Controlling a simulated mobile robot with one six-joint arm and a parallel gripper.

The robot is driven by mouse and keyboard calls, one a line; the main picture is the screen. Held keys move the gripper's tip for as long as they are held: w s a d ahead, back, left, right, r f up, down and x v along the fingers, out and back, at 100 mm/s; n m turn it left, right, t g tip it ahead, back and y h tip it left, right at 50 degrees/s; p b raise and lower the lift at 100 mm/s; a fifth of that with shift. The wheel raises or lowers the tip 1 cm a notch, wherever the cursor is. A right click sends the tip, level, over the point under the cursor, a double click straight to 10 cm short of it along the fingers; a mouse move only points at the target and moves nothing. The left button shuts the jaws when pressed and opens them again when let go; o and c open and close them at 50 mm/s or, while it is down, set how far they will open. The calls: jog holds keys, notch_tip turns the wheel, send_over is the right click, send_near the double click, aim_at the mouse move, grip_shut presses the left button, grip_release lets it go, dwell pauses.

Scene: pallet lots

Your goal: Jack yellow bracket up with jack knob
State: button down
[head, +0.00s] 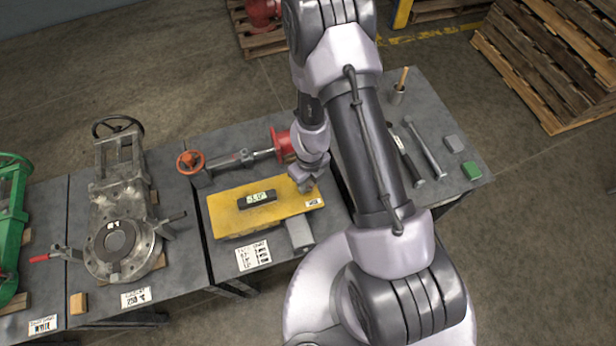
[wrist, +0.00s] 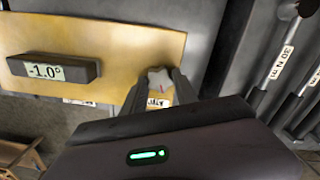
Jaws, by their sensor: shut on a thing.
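The yellow bracket (head: 285,204) is a flat plate on the middle table, and it fills the upper left of the wrist view (wrist: 110,40). A dark digital level (head: 257,199) lies on it and reads -1.0° in the wrist view (wrist: 48,70). The jack knob (wrist: 158,76) is a small grey lobed knob near the plate's right end, with a label just below it. My gripper (head: 307,184) reaches down over that end. In the wrist view its fingers (wrist: 160,85) are on both sides of the knob, shut on it. In the head view my gripper hides the knob.
A red-wheeled valve (head: 190,162) lies behind the bracket. A grey block (head: 299,232) and a printed card (head: 253,256) are in front. A large flanged valve (head: 118,240) stands on the left table.

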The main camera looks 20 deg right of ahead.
aim_at(309, 185)
jog(key=m+p, duration=0.1)
jog(key=m, duration=0.3)
jog(key=shift+m, duration=0.4)
dwell(0.4)
jog(key=c, duration=1)
grip_release()
jog(key=shift+o, duration=0.2)
notch_tip(309, 185, up, 17)
jog(key=p, duration=1.7)
jog(key=shift+d+r, duration=0.15)
